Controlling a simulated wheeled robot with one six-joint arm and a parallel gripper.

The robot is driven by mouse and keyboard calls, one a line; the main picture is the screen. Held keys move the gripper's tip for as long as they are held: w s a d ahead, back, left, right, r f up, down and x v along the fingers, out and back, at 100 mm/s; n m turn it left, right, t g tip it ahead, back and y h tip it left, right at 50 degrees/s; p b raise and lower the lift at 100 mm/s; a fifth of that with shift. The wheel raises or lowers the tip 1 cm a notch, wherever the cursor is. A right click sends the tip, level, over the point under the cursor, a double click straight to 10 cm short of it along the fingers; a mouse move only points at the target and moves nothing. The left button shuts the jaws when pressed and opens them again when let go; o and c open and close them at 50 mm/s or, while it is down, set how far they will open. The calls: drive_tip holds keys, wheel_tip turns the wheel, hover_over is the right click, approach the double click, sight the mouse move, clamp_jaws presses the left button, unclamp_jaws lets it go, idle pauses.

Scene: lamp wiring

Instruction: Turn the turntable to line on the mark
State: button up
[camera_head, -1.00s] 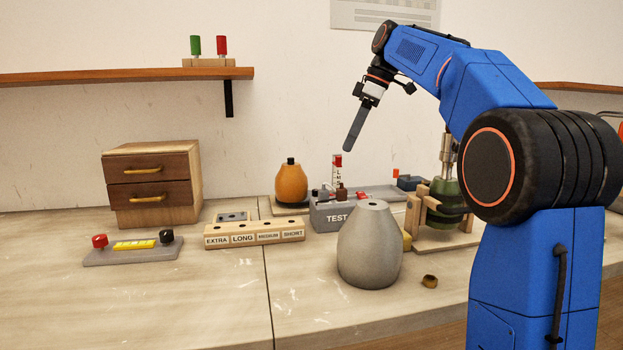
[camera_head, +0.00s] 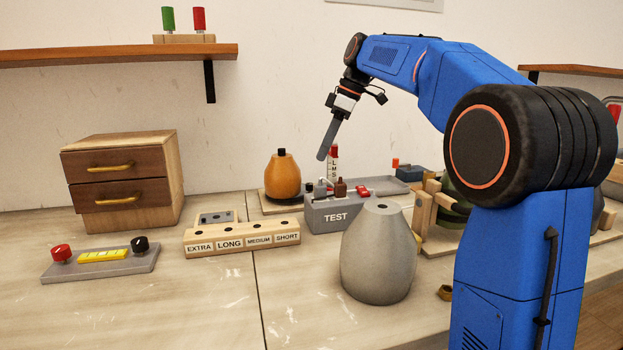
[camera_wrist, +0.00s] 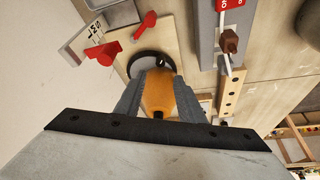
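An orange lamp body (camera_head: 283,178) with a black cap stands upright on a dark round disc, probably the turntable, on a wooden board left of the test box (camera_head: 333,216). In the wrist view the dark disc (camera_wrist: 143,62) shows partly behind the orange body (camera_wrist: 158,95). I cannot make out an alignment mark on it. My gripper (camera_head: 322,158) hangs in the air, up and right of the orange body in the head view. In the wrist view my gripper's two grey fingers (camera_wrist: 158,85) are apart, with the orange body seen between them; no grip on it shows.
A grey vase-shaped body (camera_head: 378,255) stands at the front. A labelled wooden block (camera_head: 243,240), a drawer cabinet (camera_head: 122,182) and a terminal board (camera_head: 100,262) are left. An L-M-S scale (camera_head: 334,168) rises behind the test box.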

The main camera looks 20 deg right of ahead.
sight(309, 184)
drive_tip(key=x, duration=0.9)
drive_tip(key=shift+a+f, duration=0.1)
drive_tip(key=shift+f, duration=0.2)
clamp_jaws()
